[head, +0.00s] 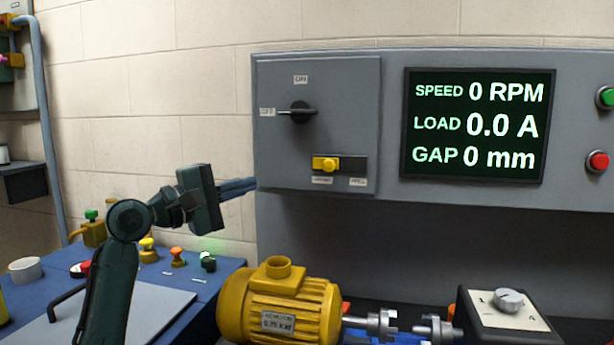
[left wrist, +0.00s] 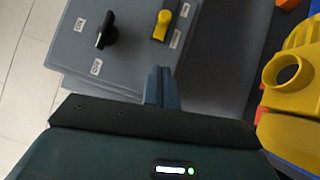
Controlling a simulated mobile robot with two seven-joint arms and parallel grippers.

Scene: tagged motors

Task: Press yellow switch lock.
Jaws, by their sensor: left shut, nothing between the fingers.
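The yellow switch lock (head: 326,164) is a small yellow slider with a knob, in a dark slot on the grey switch panel (head: 350,90). It sits at the left end of the slot in the head view. A black rotary switch (head: 300,112) is above it, its handle level toward the OFF label. My left gripper (head: 250,185) is shut and empty, left of the lock at the panel's lower left edge. In the left wrist view the shut blue fingers (left wrist: 162,88) point toward the panel, with the yellow lock (left wrist: 162,24) beyond their tips. My right gripper is not in view.
A display screen (head: 478,125) reads 0 RPM, 0.0 A and 0 mm. Green and red buttons are at the far right. A yellow motor (head: 280,305) stands below the panel. A blue bench (head: 215,275) with several small knobs is at lower left.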

